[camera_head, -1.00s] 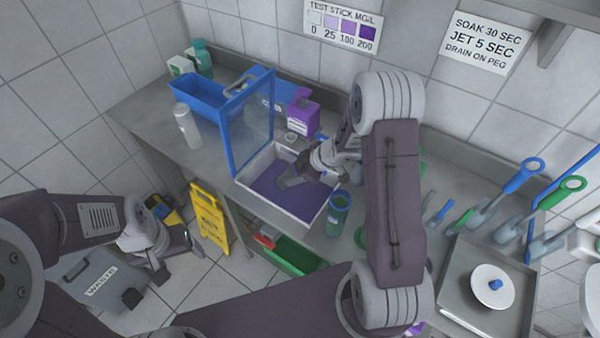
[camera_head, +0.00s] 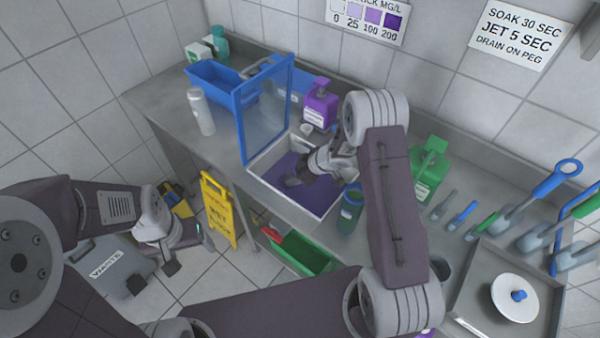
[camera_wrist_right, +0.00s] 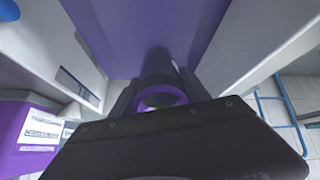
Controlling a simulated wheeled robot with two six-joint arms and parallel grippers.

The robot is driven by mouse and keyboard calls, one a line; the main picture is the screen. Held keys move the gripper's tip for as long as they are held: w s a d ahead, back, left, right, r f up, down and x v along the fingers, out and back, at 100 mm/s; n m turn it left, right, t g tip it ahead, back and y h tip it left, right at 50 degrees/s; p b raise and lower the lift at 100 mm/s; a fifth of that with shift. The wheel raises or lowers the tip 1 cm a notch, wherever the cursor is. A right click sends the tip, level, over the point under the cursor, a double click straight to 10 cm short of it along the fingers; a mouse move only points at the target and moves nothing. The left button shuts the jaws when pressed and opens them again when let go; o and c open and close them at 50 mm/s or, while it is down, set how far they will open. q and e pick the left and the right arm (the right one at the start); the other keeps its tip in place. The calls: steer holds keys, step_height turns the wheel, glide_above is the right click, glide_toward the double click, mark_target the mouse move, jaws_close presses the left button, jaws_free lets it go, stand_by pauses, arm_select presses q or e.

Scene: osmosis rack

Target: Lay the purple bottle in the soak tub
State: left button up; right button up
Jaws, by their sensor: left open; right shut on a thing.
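The soak tub (camera_head: 262,178) is a white open tub with purple liquid, set in the counter. My right gripper (camera_head: 300,179) reaches down inside its walls, over the purple liquid. In the right wrist view it is shut on the purple bottle (camera_wrist_right: 162,97), seen as a purple ring with a dark, shadowed body beyond it. The bottle is mostly hidden in the head view by the gripper. I cannot tell whether it touches the tub floor. My left gripper (camera_head: 189,255) is open and empty, low at the left, near the grey waste bin (camera_head: 108,270).
A clear blue-framed panel (camera_head: 265,105) stands at the tub's left edge. A purple dispenser (camera_head: 320,103) is behind it, a blue-green cup (camera_head: 349,212) at its front right. A yellow floor sign (camera_head: 219,208) stands below the counter.

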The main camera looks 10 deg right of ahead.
steer(key=shift+d+b+x, duration=0.2)
steer(key=shift+b+x, duration=0.4)
steer(key=shift+x, duration=1.7)
steer(key=shift+s+f, duration=0.15)
steer(key=shift+f, duration=0.2)
steer(key=o, duration=1.4)
steer(key=shift+o, duration=0.2)
steer(key=o, duration=0.5)
steer(key=shift+c, duration=0.2)
